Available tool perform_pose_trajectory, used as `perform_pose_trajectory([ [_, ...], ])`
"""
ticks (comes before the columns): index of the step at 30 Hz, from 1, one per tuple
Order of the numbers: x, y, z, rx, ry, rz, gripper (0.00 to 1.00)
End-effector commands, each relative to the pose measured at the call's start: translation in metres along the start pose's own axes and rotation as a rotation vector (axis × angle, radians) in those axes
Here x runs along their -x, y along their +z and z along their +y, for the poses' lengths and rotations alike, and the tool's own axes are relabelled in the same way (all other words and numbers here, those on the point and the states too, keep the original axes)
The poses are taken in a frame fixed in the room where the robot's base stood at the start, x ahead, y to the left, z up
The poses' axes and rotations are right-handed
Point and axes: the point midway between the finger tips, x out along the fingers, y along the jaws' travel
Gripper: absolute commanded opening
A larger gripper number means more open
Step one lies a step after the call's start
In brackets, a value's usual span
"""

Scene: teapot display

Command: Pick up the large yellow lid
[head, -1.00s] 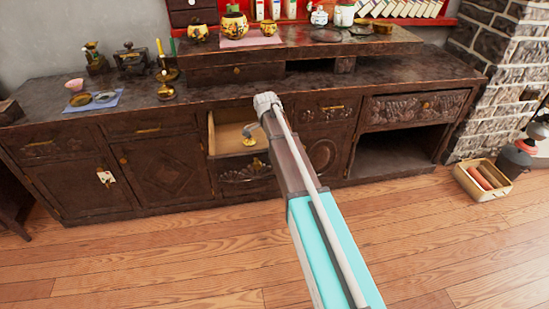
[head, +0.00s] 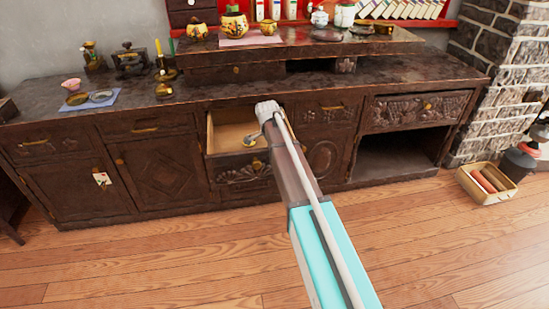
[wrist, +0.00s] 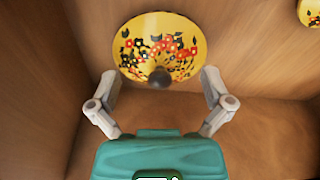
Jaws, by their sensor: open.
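The large yellow lid (wrist: 160,52) lies inside the open wooden drawer (head: 228,132). It is round, with red and black flowers and a dark knob facing the wrist camera. My gripper (wrist: 157,85) is open, with its two fingers apart, one on each side of the lid's near part. I cannot tell whether the fingers touch it. In the head view my arm hides most of the drawer's right part, and the large lid cannot be made out there.
A second yellow flowered piece (wrist: 309,12) lies at the upper right of the wrist view, partly cut off. The drawer walls (wrist: 32,80) stand close on the left. A raised shelf (head: 290,44) with yellow pots (head: 234,27) stands behind on the cabinet top.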

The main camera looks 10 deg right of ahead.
Motion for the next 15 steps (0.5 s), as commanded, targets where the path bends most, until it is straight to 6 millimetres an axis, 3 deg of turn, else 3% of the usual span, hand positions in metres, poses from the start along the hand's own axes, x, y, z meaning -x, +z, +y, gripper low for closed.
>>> perform_pose_trajectory([
  [9,0.0000,-0.0001,0.0000,0.000,0.000,0.000,0.98],
  [15,0.0000,-0.0002,0.0001,0.000,0.000,0.000,0.61],
])
